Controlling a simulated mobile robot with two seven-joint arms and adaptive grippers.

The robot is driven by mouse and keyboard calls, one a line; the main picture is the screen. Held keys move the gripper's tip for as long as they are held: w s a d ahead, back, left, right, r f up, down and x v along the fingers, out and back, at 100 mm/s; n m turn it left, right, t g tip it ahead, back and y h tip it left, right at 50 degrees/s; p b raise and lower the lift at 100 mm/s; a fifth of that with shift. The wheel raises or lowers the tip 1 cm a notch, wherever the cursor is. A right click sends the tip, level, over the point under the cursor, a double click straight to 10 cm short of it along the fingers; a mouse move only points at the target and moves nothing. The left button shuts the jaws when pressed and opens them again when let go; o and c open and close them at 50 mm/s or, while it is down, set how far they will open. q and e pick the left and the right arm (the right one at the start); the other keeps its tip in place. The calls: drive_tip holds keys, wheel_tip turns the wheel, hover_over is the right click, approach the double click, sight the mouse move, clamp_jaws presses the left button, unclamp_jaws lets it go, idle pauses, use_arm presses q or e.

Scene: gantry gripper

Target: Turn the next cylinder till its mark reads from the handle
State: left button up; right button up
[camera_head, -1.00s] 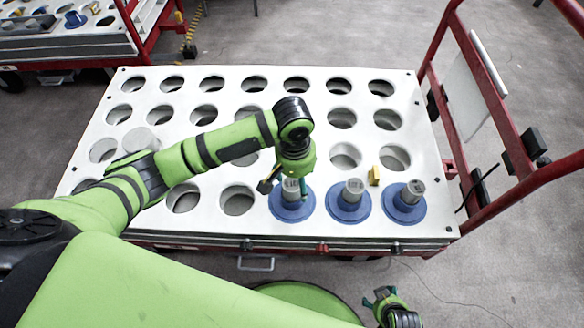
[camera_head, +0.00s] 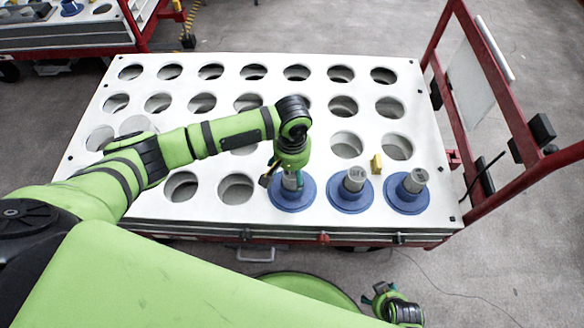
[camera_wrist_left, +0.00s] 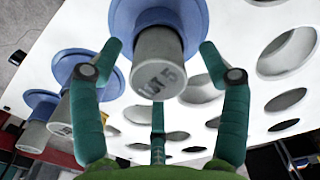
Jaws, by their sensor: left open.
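Three grey cylinders stand on blue round flanged bases in the front row of the white cart top: a left one (camera_head: 291,182), a middle one (camera_head: 354,180) and a right one (camera_head: 416,181). My left gripper (camera_head: 290,182) is over the left cylinder, pointing down. In the left wrist view its open teal fingers (camera_wrist_left: 160,62) spread around that cylinder (camera_wrist_left: 158,75), apart from it. Dark characters show on the cylinder's end, tilted in this view; I cannot read them surely. My right gripper (camera_head: 384,296) is low in the head view, its opening unclear.
The white cart top (camera_head: 215,132) has rows of mostly empty round holes. The red handle frame (camera_head: 505,105) rises at the right end. Another cart (camera_head: 75,42) stands at the back left.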

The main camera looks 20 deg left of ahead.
use_arm(q)
clamp_jaws()
drive_tip(key=shift+r, duration=0.1)
drive_tip(key=shift+r+p, duration=0.1)
drive_tip(key=shift+p, duration=0.55)
